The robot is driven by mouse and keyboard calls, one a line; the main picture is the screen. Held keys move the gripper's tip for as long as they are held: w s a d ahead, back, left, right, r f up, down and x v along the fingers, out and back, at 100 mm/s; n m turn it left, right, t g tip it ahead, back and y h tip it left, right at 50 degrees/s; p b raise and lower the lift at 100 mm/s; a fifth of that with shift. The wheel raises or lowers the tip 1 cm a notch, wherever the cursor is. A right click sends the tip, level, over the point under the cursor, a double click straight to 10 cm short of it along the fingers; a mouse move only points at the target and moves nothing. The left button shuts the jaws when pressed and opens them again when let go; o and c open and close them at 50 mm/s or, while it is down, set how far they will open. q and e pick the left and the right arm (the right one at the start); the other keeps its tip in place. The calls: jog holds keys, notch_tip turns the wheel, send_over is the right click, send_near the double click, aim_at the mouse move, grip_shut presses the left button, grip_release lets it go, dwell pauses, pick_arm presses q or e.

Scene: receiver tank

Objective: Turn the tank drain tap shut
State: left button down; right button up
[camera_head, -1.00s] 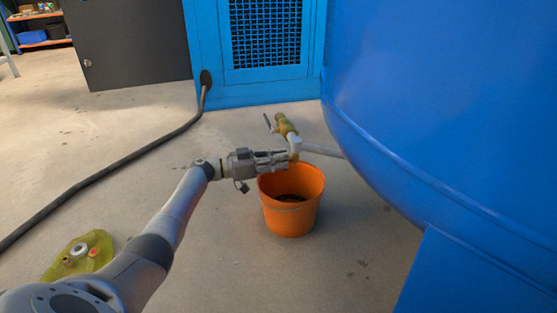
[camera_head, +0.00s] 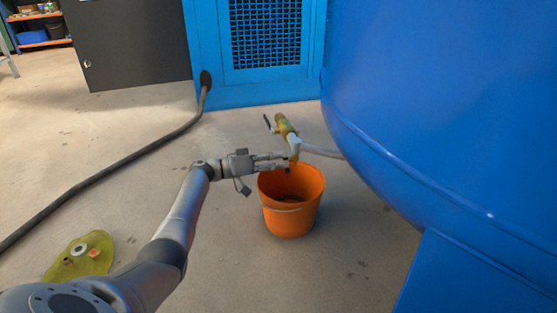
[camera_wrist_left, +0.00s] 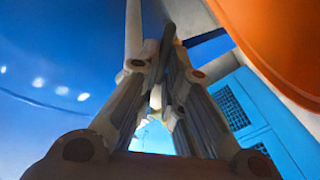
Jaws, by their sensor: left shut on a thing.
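The drain fitting by the blue tank (camera_head: 440,90) has a brass-coloured body (camera_head: 283,125), a dark lever (camera_head: 267,122) on its far left side and a pale elbow (camera_head: 295,147). A grey pipe (camera_head: 322,152) joins it to the tank. My left gripper (camera_head: 288,162) reaches in from the left at the elbow's lower end, just above the bucket rim. In the left wrist view, the fingers (camera_wrist_left: 166,75) close together on a small pale part (camera_wrist_left: 156,97) of the tap. Which part it is I cannot tell clearly. My right gripper is not in view.
An orange bucket (camera_head: 291,215) with dark contents stands under the outlet. A dark hose (camera_head: 120,158) runs across the floor to the blue cabinet (camera_head: 265,90).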

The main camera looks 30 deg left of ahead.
pick_arm(q)
jog(key=n+p, duration=0.3)
jog(key=n, duration=0.7)
jog(key=shift+n+p, duration=0.3)
dwell(0.4)
jog(key=c, duration=1.6)
grip_release()
jog(key=shift+o, duration=0.2)
jog(key=v, duration=1.2)
